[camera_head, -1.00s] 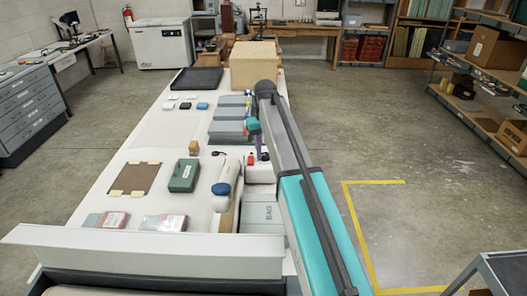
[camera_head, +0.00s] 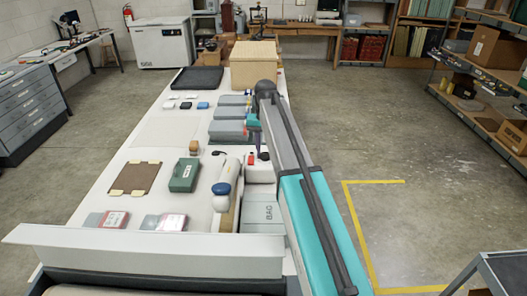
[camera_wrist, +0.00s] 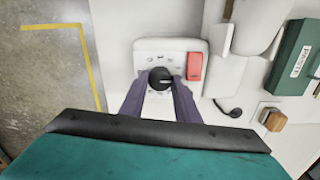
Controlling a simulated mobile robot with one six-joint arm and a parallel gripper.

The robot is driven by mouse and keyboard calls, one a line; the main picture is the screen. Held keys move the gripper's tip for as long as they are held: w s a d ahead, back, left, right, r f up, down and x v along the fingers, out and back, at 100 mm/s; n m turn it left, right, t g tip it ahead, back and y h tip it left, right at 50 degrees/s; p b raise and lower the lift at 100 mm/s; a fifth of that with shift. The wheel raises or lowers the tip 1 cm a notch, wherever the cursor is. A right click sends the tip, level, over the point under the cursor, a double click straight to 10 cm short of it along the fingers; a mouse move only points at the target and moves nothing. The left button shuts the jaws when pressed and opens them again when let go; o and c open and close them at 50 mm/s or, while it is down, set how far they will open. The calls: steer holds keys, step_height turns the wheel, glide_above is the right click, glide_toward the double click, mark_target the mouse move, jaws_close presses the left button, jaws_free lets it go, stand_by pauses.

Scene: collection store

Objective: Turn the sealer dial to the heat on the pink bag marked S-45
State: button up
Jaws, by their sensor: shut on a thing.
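The sealer's white control box (camera_wrist: 172,49) has a round black dial (camera_wrist: 160,77) with a pale pointer line. Marks lie around the dial, too small to read. My gripper (camera_wrist: 160,84) has its two dark purple fingers shut on the dial from both sides; in the head view it (camera_head: 258,148) is at the far end of the control box (camera_head: 261,173). A red part (camera_wrist: 195,66) sits right of the dial. Two bags with pale labels, one reddish grey (camera_head: 106,219) and one pinkish (camera_head: 164,222), lie on the near table; their writing is unreadable.
A green box (camera_head: 184,175) and a brown board (camera_head: 137,178) lie left of the sealer. A wooden stamp-like block (camera_wrist: 272,119) and a black cable end are beside the box. Grey cases and a large cardboard box (camera_head: 254,65) stand farther back.

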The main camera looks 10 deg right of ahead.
mark_target(265, 154)
steer(key=shift+w+r, duration=0.15)
steer(key=o, duration=1)
steer(key=shift+o, duration=0.3)
steer(key=shift+r+p, duration=2.3)
steer(key=shift+r, duration=1.65)
